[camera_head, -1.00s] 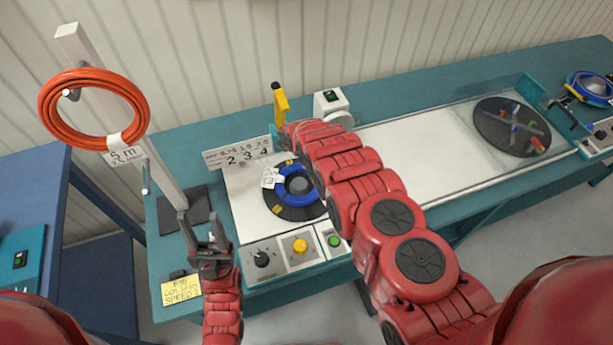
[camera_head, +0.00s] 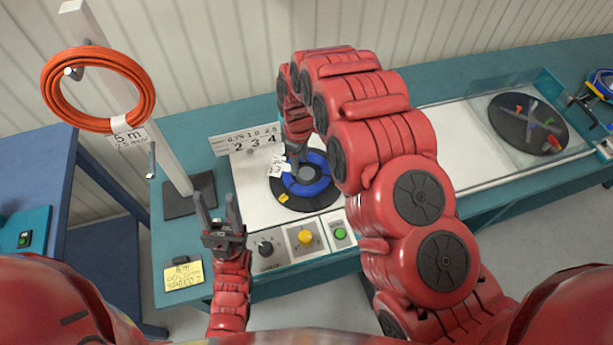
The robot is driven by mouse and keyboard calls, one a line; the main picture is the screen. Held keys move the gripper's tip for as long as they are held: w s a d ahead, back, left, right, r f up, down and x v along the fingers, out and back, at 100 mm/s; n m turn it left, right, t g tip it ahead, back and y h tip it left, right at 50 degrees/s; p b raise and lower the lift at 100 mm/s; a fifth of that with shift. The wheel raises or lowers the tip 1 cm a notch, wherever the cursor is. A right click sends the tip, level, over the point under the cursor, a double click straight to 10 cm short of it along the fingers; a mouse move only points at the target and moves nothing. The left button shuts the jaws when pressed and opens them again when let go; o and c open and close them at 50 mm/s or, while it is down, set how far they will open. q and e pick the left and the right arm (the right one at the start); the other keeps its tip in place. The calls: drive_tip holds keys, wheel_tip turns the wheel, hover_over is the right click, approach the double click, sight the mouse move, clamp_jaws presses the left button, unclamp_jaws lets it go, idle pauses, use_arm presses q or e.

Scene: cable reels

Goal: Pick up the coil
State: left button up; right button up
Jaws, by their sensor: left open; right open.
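A blue coil (camera_head: 321,184) with a white tag (camera_head: 279,167) lies flat on a black round disc (camera_head: 296,200) on the white bench panel. My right gripper (camera_head: 294,160) points down at the coil's far left edge; it is open, its fingers mostly hidden by my arm. I cannot tell whether they touch the coil. My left gripper (camera_head: 219,208) is open and empty, pointing up in front of the panel's left edge, apart from the coil. An orange coil (camera_head: 60,104) with a "5 m" label (camera_head: 128,137) hangs on a post's hook at the left.
The white post (camera_head: 135,110) stands on a dark base at the left. Knobs and a green button (camera_head: 340,234) line the panel's front. A number plate (camera_head: 243,141) stands behind the disc. A second disc under a clear cover (camera_head: 528,122) is at the right.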

sight(299, 188)
wheel_tip(299, 188, down, 4)
drive_tip(key=b, duration=0.3)
drive_tip(key=shift+a+f+b, duration=0.1)
drive_tip(key=shift+f+b, duration=0.05)
drive_tip(key=shift+b, duration=0.25)
drive_tip(key=shift+s+f+b, duration=0.1)
drive_tip(key=shift+f+b, duration=0.85)
drive_tip(key=shift+d, duration=0.25)
drive_tip(key=shift+a+f, duration=0.1)
drive_tip(key=shift+f, duration=0.9)
drive_tip(key=shift+a+f, duration=0.1)
drive_tip(key=shift+f, duration=0.05)
wheel_tip(299, 188, down, 4)
drive_tip(key=p, duration=0.3)
drive_tip(key=shift+s+a+r, duration=0.1)
drive_tip(key=shift+a+r, duration=0.05)
drive_tip(key=shift+r, duration=0.05)
drive_tip(key=shift+f, duration=0.65)
clamp_jaws()
